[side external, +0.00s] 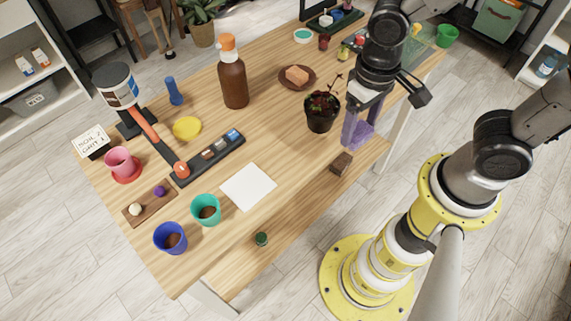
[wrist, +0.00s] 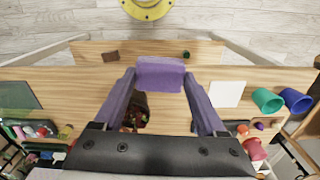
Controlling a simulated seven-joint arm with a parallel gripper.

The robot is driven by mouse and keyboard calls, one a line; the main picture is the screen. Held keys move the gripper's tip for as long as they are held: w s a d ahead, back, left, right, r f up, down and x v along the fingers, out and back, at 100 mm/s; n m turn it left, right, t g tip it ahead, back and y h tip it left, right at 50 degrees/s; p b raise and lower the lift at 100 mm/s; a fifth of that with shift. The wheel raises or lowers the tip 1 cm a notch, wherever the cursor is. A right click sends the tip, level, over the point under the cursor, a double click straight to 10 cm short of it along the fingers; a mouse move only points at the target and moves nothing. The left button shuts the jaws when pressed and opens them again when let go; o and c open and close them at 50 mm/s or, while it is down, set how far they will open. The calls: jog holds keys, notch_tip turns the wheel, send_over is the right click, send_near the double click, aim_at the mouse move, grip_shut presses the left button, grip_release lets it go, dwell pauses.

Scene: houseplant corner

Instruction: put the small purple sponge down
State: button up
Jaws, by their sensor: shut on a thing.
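The small purple sponge (side external: 362,132) is a light purple block. It also shows in the wrist view (wrist: 160,73), where it spans the gap between the fingertips. My gripper (side external: 356,134), with purple-grey fingers, is shut on the sponge and points down near the table's front edge, right of the potted plant. In the wrist view my gripper (wrist: 160,80) has one finger at each end of the sponge. I cannot tell for sure whether the sponge's underside touches the wooden table (side external: 290,155).
The dark plant pot (side external: 322,117) stands just left of my gripper. A brown block (side external: 341,163) lies in front, on the near strip of the table. A brown saucer (side external: 282,81) bears an orange-brown block behind. A white sheet (side external: 248,187) lies left, with bare wood around it.

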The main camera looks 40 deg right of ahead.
jog(key=shift+s+a+n, duration=0.2)
jog(key=shift+a, duration=0.25)
jog(key=shift+s+a+n, duration=0.2)
jog(key=shift+a, duration=0.25)
jog(key=shift+w+a+f, duration=0.1)
jog(key=shift+a, duration=0.1)
jog(key=w+a+f, duration=0.2)
jog(key=w, duration=0.1)
jog(key=w+a+f, duration=0.2)
jog(key=w+f, duration=0.1)
jog(key=w, duration=0.1)
jog(key=w+a+f, duration=0.1)
jog(key=w+f, duration=0.2)
jog(key=w, duration=0.1)
jog(key=shift+a+f, duration=0.2)
jog(key=shift+a, duration=0.2)
jog(key=shift+w+a+f, duration=0.25)
jog(key=shift+w+f, duration=0.15)
jog(key=shift+f, duration=0.2)
jog(key=shift+w+f, duration=0.1)
jog(key=shift+f, duration=1.5)
jog(key=shift+f, duration=0.2)
jog(key=o, duration=1.3)
jog(key=shift+c, duration=0.2)
